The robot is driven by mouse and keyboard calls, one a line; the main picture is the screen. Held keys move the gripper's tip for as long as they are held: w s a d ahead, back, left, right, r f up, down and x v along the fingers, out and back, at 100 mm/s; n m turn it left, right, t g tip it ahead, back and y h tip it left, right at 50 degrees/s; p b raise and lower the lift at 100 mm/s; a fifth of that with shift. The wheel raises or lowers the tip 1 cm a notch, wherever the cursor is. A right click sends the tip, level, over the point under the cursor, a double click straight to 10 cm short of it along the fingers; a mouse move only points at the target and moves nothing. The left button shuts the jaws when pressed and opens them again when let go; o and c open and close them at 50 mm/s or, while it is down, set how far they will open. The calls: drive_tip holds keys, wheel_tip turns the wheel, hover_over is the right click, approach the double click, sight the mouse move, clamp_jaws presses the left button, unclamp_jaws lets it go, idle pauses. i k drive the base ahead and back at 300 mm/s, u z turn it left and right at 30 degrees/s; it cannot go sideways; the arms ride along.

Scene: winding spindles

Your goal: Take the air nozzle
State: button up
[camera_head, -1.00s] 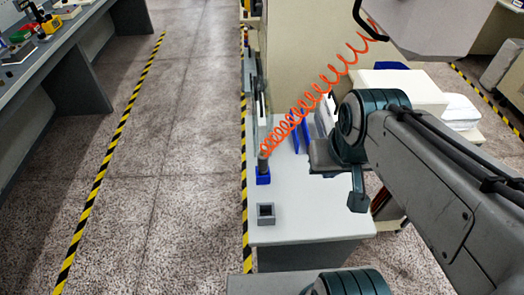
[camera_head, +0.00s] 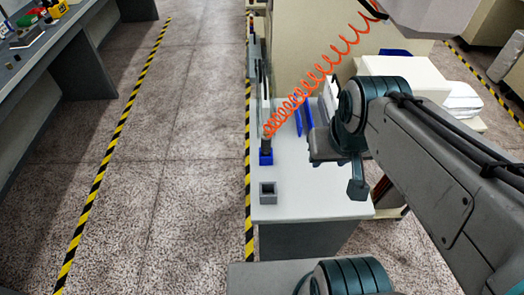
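The air nozzle (camera_head: 266,144) is a small dark upright piece standing in a blue holder (camera_head: 266,158) near the left edge of the white table. A coiled orange hose (camera_head: 320,67) runs from its top up to the right. My gripper (camera_head: 340,168) is at the end of my arm, right of the nozzle and apart from it in the picture. It appears over the table's right part. The arm partly hides it, and its finger opening cannot be made out.
A grey square holder (camera_head: 268,193) stands on the white table (camera_head: 310,200) in front of the blue one. Blue items (camera_head: 303,115) stand behind the gripper. A large beige machine (camera_head: 300,50) is behind. The floor aisle at left is clear, up to a grey workbench (camera_head: 60,45).

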sight(266, 142)
drive_tip(key=k, duration=0.4)
drive_tip(key=z, duration=4)
drive_tip(key=k, duration=2.35)
drive_tip(key=u, duration=1.05)
drive_tip(key=i, duration=0.5)
drive_tip(key=u, duration=0.1)
